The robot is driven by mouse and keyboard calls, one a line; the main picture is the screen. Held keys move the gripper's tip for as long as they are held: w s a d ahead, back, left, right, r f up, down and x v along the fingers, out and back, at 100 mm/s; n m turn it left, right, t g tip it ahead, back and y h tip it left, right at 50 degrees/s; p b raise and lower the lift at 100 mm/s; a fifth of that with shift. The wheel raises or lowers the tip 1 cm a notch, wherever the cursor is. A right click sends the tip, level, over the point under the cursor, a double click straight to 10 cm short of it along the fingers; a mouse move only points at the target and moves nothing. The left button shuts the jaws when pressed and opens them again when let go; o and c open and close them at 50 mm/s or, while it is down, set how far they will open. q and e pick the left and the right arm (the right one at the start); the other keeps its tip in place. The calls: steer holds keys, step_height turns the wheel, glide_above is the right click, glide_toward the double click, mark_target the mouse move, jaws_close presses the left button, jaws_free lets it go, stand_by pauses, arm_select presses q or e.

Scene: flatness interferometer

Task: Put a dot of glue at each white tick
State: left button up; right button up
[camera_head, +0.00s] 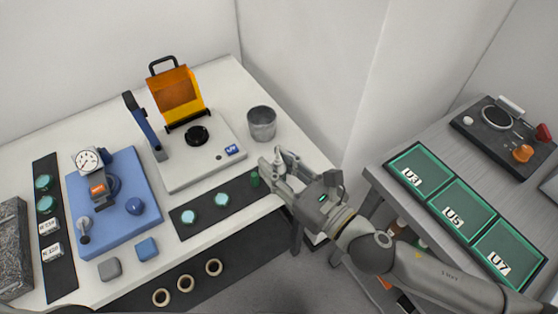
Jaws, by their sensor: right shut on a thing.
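My right gripper (270,174) reaches in from the lower right to the right end of the black mat at the bench's front right. It is shut on a small dark green thing (255,179), which shows only in part at the fingertips. I cannot tell whether this is a glue holder or whether it touches the mat. Two teal discs with pale rims, one at the left (189,216) and one nearer the gripper (222,199), lie on this mat. White ticks are too small to make out. My left gripper is not in view.
An instrument with an orange hood (174,91) stands behind the mat, with a grey metal cup (262,122) to its right. A blue plate (104,196) with a dial gauge (87,160) is at left.

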stand_by(0.4)
steer(key=w+d+r+m+t+h, duration=0.1)
steer(key=w+d+m+t+h, duration=0.15)
steer(key=d+m+h, duration=0.55)
steer(key=w+d+m+t+h, duration=0.1)
steer(key=w+d+t+h, duration=0.3)
steer(key=d, duration=0.8)
steer(key=s+d+f+h, duration=0.1)
steer(key=s+f, duration=0.1)
steer(key=s, duration=0.8)
steer(key=shift+d+f+g, duration=0.25)
steer(key=shift+f+g, duration=0.1)
